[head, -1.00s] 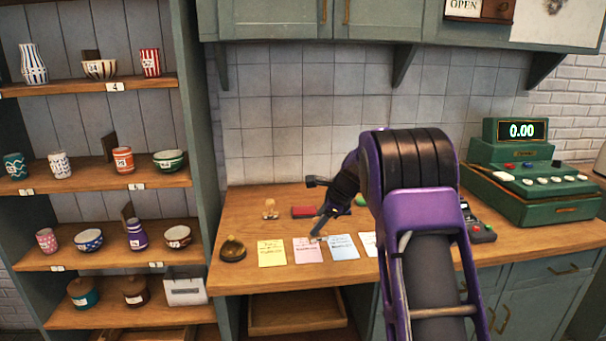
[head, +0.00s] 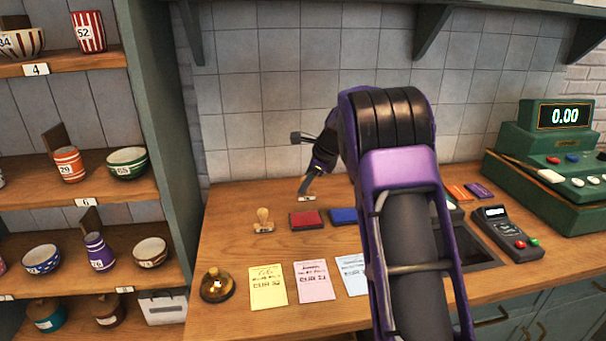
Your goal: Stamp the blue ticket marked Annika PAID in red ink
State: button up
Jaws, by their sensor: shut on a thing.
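The blue ticket (head: 352,272) lies on the wooden counter, right of the pink ticket (head: 314,282). My arm covers its right part, and its name is too small to read. The red ink pad (head: 307,219) lies behind the tickets, with the blue ink pad (head: 343,215) to its right. My gripper (head: 306,190) is shut on a small stamp, whose pale base (head: 307,198) shows below the fingers. The stamp is just behind or above the red pad's far edge; contact cannot be told. Another wooden-handled stamp (head: 263,222) stands left of the red pad.
A yellow ticket (head: 267,287) and a brass bell (head: 217,286) are at the left front. A card reader (head: 507,234) and a green cash register (head: 560,165) stand right. Shelves of pottery (head: 90,190) border the left side. Bare counter lies between the pads and tickets.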

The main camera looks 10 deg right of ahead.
aim_at(308, 199)
jog(key=shift+f+b, duration=2.25)
jog(key=shift+f, duration=0.75)
jog(key=shift+f, duration=0.5)
notch_tip(308, 199, up, 5)
jog(key=p, duration=0.4)
jog(key=shift+r, duration=1.05)
